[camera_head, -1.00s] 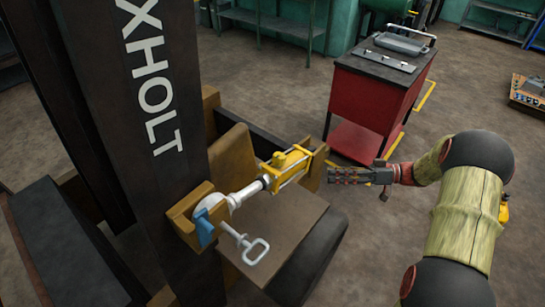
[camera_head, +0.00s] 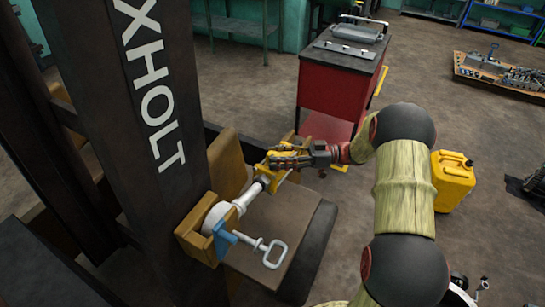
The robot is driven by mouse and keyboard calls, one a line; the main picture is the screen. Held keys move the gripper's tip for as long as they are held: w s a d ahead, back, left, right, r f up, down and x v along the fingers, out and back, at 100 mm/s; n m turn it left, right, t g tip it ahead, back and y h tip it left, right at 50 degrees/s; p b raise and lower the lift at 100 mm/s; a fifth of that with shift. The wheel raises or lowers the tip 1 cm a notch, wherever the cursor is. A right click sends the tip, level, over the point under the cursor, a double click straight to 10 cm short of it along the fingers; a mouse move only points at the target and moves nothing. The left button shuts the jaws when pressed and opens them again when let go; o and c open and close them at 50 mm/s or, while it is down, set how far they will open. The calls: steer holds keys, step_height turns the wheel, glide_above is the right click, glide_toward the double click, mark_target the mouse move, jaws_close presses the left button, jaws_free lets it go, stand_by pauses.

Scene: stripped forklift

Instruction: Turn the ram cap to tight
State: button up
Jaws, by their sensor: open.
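The ram lies across a brown bracket on the forklift. It has a yellow body (camera_head: 277,177), a black collar and a silver rod (camera_head: 249,194). The rod runs to a white round fitting (camera_head: 219,216) in a tan block. A blue piece (camera_head: 222,240) and a grey rod with a loop handle (camera_head: 271,252) sit beside that fitting. I cannot tell for sure which part is the ram cap. My gripper (camera_head: 278,160) is open, with dark fingers pointing left. It overlaps the yellow body's far end and hides part of it; I cannot tell whether it touches.
The dark mast (camera_head: 150,120) marked "XHOLT" stands left of the ram. A red tool cart (camera_head: 335,90) stands behind my gripper. A yellow jerrycan (camera_head: 454,182) stands on the floor at right. A board with metal parts (camera_head: 500,75) lies far right. Floor between is clear.

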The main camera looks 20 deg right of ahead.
steer(key=shift+w+a, duration=0.15)
steer(key=shift+a, duration=0.5)
steer(key=c, duration=0.3)
steer(key=c, duration=0.8)
steer(key=shift+c, duration=0.4)
